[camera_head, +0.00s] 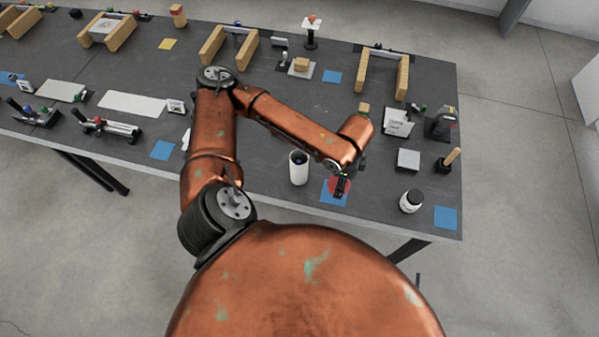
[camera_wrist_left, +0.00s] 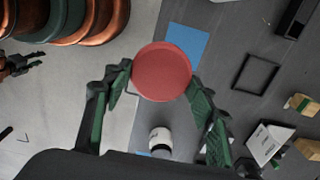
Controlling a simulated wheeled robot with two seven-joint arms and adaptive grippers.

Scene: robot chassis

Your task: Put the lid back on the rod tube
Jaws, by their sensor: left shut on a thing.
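The rod tube appears to be the white open-topped cylinder (camera_head: 298,168) standing upright near the table's front edge in the head view, with something dark inside its mouth. The lid is a round red disc (camera_wrist_left: 162,72), also visible in the head view (camera_head: 336,183). My left gripper (camera_wrist_left: 158,80) is shut on the lid, one green-padded finger at each side. In the head view the left gripper (camera_head: 341,185) is above the blue square, to the right of the tube and apart from it. The tube is not identifiable in the wrist view.
A blue square (camera_head: 330,198) lies below the lid. The table's front edge is close.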

